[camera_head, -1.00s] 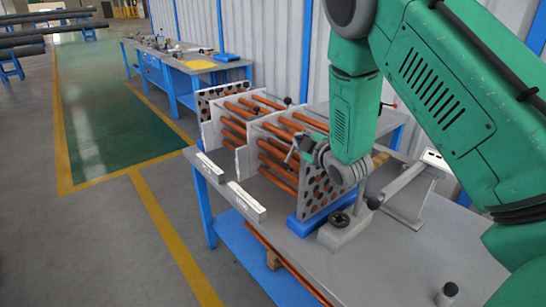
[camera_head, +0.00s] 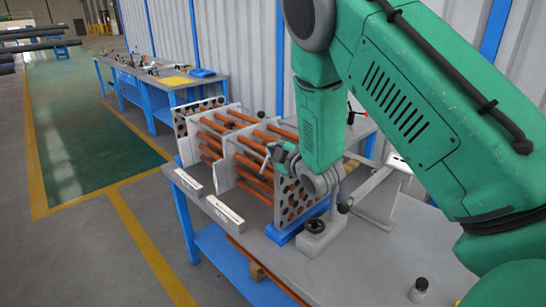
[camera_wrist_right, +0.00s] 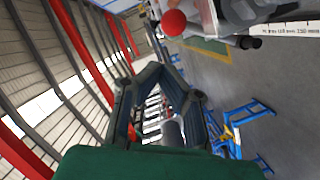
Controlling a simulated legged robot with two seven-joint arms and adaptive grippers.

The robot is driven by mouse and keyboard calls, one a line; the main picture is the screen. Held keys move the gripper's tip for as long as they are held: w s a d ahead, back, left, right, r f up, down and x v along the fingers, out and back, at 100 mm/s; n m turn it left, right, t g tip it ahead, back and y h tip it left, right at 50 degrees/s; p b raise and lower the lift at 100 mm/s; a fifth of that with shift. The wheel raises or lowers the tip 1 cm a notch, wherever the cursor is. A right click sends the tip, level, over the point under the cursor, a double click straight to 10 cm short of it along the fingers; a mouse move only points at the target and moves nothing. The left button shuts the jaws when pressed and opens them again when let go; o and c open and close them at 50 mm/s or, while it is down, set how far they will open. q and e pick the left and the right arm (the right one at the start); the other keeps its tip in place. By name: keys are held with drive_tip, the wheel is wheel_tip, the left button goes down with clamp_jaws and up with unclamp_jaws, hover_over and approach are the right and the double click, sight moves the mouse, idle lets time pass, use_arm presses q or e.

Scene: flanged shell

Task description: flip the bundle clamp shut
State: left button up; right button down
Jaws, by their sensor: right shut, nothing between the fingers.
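The tube bundle (camera_head: 243,175), several copper tubes through grey plates, lies on the bench. Its near end plate (camera_head: 291,203) is full of holes and stands by a blue block. Beside it is a grey block with a black handwheel (camera_head: 316,225). A grey lever-like bar with a black knob (camera_head: 343,208) is to its right; I cannot tell whether it belongs to the bundle clamp. My right gripper (camera_head: 270,158) is shut and empty over the near part of the bundle, contact unclear. Its dark fingers also show in the wrist view (camera_wrist_right: 162,72). My left gripper is out of view.
A red ball knob (camera_head: 350,105) shows behind my right arm; a red ball (camera_wrist_right: 173,22) is also in the wrist view. A small dark-capped bottle (camera_head: 419,289) stands on the bench's near right. A second blue bench (camera_head: 165,80) stands behind left.

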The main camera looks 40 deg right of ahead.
drive_tip(key=shift+w+a+r+b+v, duration=0.25)
drive_tip(key=shift+a+b+v, duration=0.6)
drive_tip(key=shift+v, duration=4)
drive_tip(key=s+a+f+m+g+y+b, duration=0.1)
drive_tip(key=s+a+f+m+g+b, duration=0.15)
drive_tip(key=f, duration=0.85)
drive_tip(key=s+a+f+m+g+b, duration=0.15)
drive_tip(key=s+f+g, duration=0.25)
drive_tip(key=f, duration=0.7)
use_arm(q)
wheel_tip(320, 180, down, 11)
drive_tip(key=b, duration=0.4)
drive_tip(key=shift+b, duration=0.4)
use_arm(e)
drive_tip(key=s+a+f+m+g+y, duration=0.1)
drive_tip(key=s+a+f+g, duration=0.3)
drive_tip(key=s+f, duration=0.6)
drive_tip(key=s+a+f+m+g, duration=0.4)
drive_tip(key=s+f, duration=0.6)
drive_tip(key=s, duration=0.3)
drive_tip(key=a+g, duration=0.1)
drive_tip(key=a, duration=0.1)
drive_tip(key=shift+a+f+y, duration=0.3)
drive_tip(key=shift+a+y, duration=0.05)
drive_tip(key=shift+y, duration=0.05)
